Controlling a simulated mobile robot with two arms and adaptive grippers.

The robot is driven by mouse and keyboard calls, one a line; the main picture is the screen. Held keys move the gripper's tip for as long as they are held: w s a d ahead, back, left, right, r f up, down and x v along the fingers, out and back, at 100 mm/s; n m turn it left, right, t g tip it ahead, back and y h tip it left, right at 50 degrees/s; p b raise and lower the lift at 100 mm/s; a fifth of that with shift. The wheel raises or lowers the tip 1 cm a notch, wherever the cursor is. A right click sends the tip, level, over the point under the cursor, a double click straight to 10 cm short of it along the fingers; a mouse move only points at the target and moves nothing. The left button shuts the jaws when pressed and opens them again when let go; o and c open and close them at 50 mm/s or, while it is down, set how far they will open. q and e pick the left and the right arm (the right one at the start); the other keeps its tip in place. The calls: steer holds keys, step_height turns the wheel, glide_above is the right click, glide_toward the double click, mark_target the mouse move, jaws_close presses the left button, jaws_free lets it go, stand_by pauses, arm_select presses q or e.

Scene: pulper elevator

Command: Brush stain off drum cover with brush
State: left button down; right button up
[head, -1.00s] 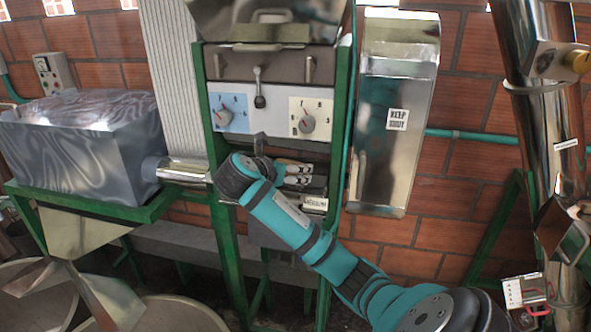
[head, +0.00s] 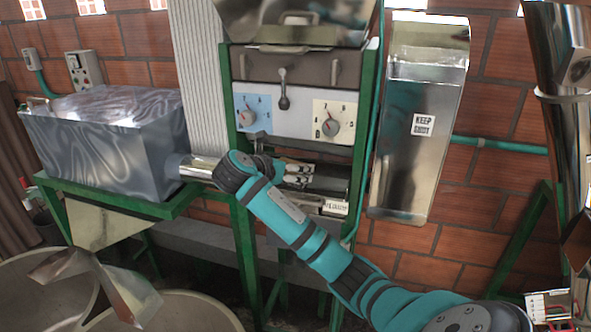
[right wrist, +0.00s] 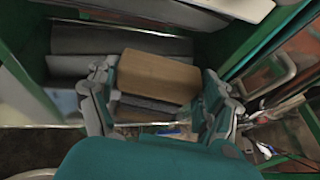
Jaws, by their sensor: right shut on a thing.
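My right gripper (head: 298,172) is in front of the lower opening of the green-framed machine, partly hidden by my own teal arm. In the right wrist view my right gripper (right wrist: 160,92) is shut on a brown wooden block, which looks like the brush (right wrist: 160,77). A shiny grey metal box (head: 100,130) with a handle on top stands at the left and may be the drum cover. Its surface has swirling reflections, and I cannot make out a stain on it. The brush is well to the right of this box. My left gripper is not in view.
A control panel with two dials (head: 290,118) sits above my gripper in the green frame (head: 236,240). A metal pipe (head: 200,168) joins the box to the machine. A tall metal cover (head: 425,160) is at the right. Round basins (head: 170,315) stand at the lower left.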

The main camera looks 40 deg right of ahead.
steer(key=shift+w+a, duration=0.35)
steer(key=shift+w, duration=0.4)
steer(key=shift+w+d+f, duration=0.1)
steer(key=shift+w+d, duration=0.15)
steer(key=shift+d, duration=0.3)
steer(key=shift+w+d, duration=0.25)
steer(key=shift+d, duration=0.3)
steer(key=shift+s+d, duration=0.7)
steer(key=shift+s, duration=0.65)
steer(key=shift+s+d, duration=0.75)
steer(key=shift+s, duration=0.6)
steer(key=shift+s+d, duration=0.7)
steer(key=shift+s, duration=0.65)
steer(key=shift+s+d, duration=0.2)
steer(key=shift+s, duration=0.35)
steer(key=shift+s+d, duration=0.2)
steer(key=shift+s, duration=0.3)
steer(key=shift+a, duration=0.5)
